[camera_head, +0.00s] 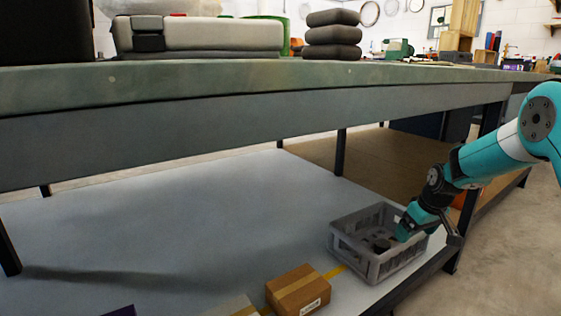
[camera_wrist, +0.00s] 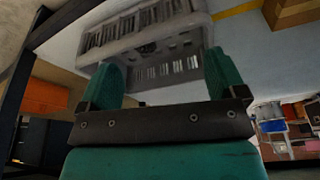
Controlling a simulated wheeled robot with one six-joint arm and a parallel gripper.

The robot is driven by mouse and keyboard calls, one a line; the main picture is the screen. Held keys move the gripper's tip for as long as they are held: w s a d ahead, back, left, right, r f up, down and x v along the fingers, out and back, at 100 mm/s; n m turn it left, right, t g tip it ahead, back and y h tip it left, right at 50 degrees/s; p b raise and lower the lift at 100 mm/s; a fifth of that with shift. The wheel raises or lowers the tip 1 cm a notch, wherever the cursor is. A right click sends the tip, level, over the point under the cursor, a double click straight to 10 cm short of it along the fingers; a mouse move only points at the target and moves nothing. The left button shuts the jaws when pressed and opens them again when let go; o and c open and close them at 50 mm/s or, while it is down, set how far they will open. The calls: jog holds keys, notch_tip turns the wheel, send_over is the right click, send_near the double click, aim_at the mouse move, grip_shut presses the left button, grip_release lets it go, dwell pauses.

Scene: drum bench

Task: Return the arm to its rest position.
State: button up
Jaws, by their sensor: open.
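My teal arm reaches in from the right in the head view. My gripper (camera_head: 402,230) is at the right side of a grey plastic crate (camera_head: 352,248) on the lower shelf. In the wrist view the two teal fingers of my gripper (camera_wrist: 165,78) stand wide apart with nothing between them, and the slatted wall of the crate (camera_wrist: 150,22) shows beyond them. Dark items (camera_head: 380,244) lie inside the crate; I cannot tell what they are. In the head view the fingertips are partly hidden by the wrist and crate.
The lower shelf (camera_head: 190,215) is mostly bare. A cardboard box (camera_head: 298,290) sits left of the crate. The bench top (camera_head: 220,85) overhangs the shelf, carrying a grey case (camera_head: 205,33) and stacked dark pads (camera_head: 332,35). A dark bench leg (camera_head: 466,213) stands close beside my arm.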

jog(key=s+a+r+n+g+y+p, duration=0.1)
jog(key=s+a+r+p, duration=0.3)
jog(key=s+a+r, duration=0.6)
jog(key=s+a+r+n+y+p, duration=0.1)
jog(key=s+a+r+p, duration=0.3)
jog(key=s+a+r, duration=0.55)
jog(key=s+a+r+n+g+y+p, duration=0.1)
jog(key=s+r+p, duration=0.3)
jog(key=s, duration=0.7)
jog(key=s+a+r+g+p, duration=0.1)
jog(key=s+r+p, duration=0.1)
jog(key=s+r, duration=0.6)
notch_tip(320, 180, up, 36)
jog(key=s+p, duration=0.1)
jog(key=p, duration=3.5)
jog(key=shift+d+f+p, duration=0.15)
jog(key=shift+f+p, duration=0.05)
jog(key=shift+p, duration=0.15)
